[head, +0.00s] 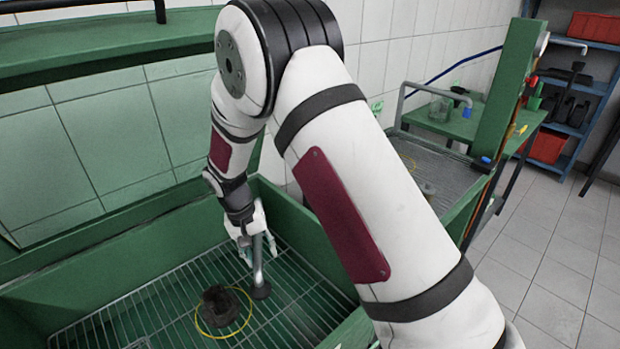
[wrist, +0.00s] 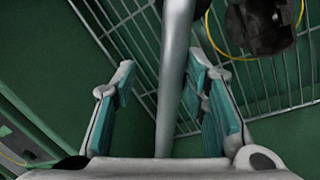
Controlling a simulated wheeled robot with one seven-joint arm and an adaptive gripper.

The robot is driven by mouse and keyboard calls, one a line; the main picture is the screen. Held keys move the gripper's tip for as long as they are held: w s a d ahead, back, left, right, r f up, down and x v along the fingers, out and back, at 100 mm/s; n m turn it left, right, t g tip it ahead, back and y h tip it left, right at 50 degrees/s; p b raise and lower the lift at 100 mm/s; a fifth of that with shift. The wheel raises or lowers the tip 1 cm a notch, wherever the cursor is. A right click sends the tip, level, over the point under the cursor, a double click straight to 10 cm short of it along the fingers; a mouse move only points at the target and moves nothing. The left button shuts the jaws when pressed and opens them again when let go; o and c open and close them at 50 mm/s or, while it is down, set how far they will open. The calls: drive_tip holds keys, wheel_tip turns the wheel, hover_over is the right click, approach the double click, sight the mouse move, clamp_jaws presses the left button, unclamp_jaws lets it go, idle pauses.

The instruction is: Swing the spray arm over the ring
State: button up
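The spray arm (head: 258,266) is a grey metal tube with a dark round end, hanging over the wire grate in the green basin. The yellow ring (head: 197,322) lies on the grate around a dark part (head: 222,306), to the left of and nearer than the spray arm's end. My gripper (head: 250,243) is at the upper part of the tube. In the wrist view, the spray arm (wrist: 173,75) runs between the two teal-padded fingers of my gripper (wrist: 165,100), with gaps on both sides. The ring (wrist: 209,38) and dark part (wrist: 260,25) show at upper right there.
The green basin wall (head: 110,275) stands behind the grate (head: 290,300). My arm hides part of the basin's right side. A second bench with a grate (head: 445,172) and a blue shelf (head: 590,88) with red bins stand at the right. Grate beside the ring is clear.

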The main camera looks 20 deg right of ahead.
drive_tip(key=w+d+n+t+p, duration=0.1)
drive_tip(key=d+n+p, duration=0.35)
drive_tip(key=d, duration=0.75)
drive_tip(key=s+r+b, duration=0.2)
drive_tip(key=s+r, duration=0.1)
drive_tip(key=r, duration=0.7)
drive_tip(key=s+a+r+t+b, duration=0.1)
drive_tip(key=s+r+b, duration=0.1)
drive_tip(key=r, duration=0.9)
drive_tip(key=shift+s+n, duration=0.4)
drive_tip(key=shift+n, duration=0.05)
drive_tip(key=shift+r, duration=0.1)
